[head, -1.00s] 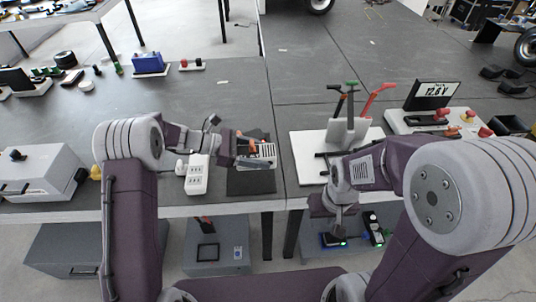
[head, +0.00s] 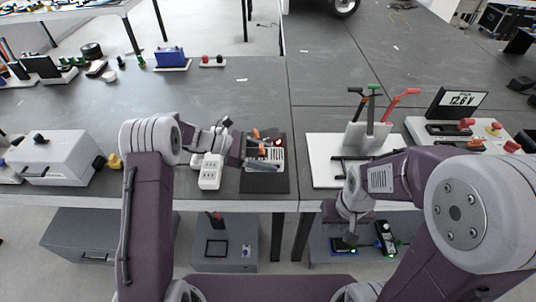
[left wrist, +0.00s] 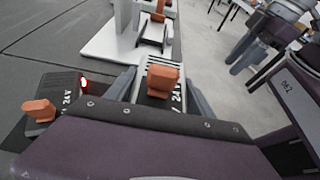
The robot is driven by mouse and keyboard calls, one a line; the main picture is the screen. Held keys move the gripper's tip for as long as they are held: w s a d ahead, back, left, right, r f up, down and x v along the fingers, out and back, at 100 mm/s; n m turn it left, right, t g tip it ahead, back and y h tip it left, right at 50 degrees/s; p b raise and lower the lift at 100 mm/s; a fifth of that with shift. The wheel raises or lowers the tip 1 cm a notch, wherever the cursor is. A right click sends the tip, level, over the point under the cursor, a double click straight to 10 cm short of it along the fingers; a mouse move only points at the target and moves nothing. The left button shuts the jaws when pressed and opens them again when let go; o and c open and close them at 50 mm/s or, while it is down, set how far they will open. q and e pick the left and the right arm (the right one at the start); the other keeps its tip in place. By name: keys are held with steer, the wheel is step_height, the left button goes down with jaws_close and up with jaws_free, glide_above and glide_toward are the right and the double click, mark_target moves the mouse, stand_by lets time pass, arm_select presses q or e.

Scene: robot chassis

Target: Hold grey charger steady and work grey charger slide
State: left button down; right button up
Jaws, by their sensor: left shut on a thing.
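The grey charger (head: 278,154), a light ribbed block with an orange slide, is on the dark mat (head: 265,184) near the table's front edge. In the left wrist view the charger (left wrist: 173,63) is between the fingers, with its orange slide (left wrist: 163,82) and a "24 V" mark facing the camera. My left gripper (head: 258,157) is shut on this charger; the fingers also show in the left wrist view (left wrist: 157,88). My right gripper (head: 345,236) is low in front of the table, away from the charger; its jaw opening is too small to read.
A dark 24 V unit (left wrist: 62,100) with an orange knob and red light is beside the charger. A white socket block (head: 209,172) is left of the mat. A white stand with levers (head: 325,172) is to the right. Small devices (head: 386,236) lie on the lower shelf.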

mark_target(268, 179)
arm_select(q)
steer(key=shift+f+b, duration=1.7)
steer(key=shift+f, duration=1.65)
steer(key=shift+f, duration=0.4)
steer(key=shift+s+f, duration=0.2)
steer(key=shift+f, duration=0.1)
